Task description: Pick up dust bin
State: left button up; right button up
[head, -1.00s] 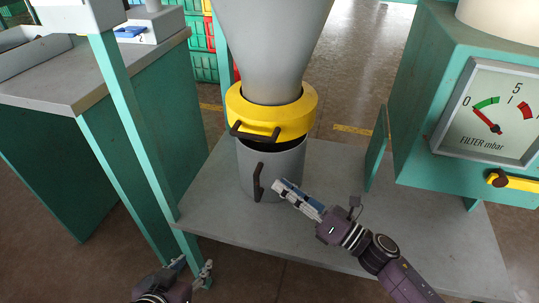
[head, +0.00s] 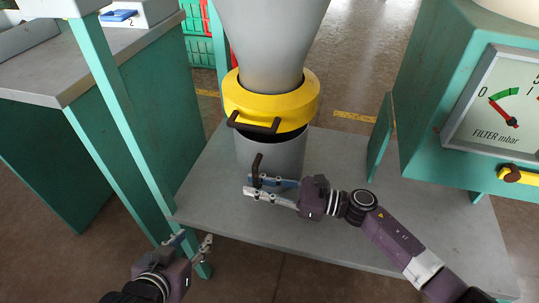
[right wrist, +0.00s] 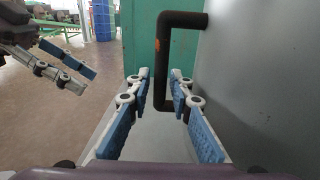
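The dust bin (head: 278,158) is a grey cylinder standing upright on a grey shelf under a yellow collar. Its dark vertical handle (head: 257,168) is on the front left side. The handle also shows in the right wrist view (right wrist: 163,65), between and beyond the finger pads. My right gripper (head: 250,186) is open, with its fingers at the lower part of the handle; whether they touch it I cannot tell. It also shows in the right wrist view (right wrist: 160,88). My left gripper (head: 194,241) is open and empty, low and to the left of the shelf.
The yellow collar (head: 275,105) with its own dark handle (head: 253,123) sits above the bin under a grey cone (head: 272,40). A green post (head: 125,120) stands at the left. A green cabinet with a gauge (head: 505,110) is at the right. The shelf (head: 335,205) is bare around the bin.

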jog(key=shift+w+a, duration=0.1)
jog(key=shift+a, duration=0.05)
jog(key=shift+c, duration=0.5)
grip_shut()
jog(key=shift+w+r, duration=0.1)
jog(key=shift+r, duration=0.15)
jog(key=shift+r, duration=0.1)
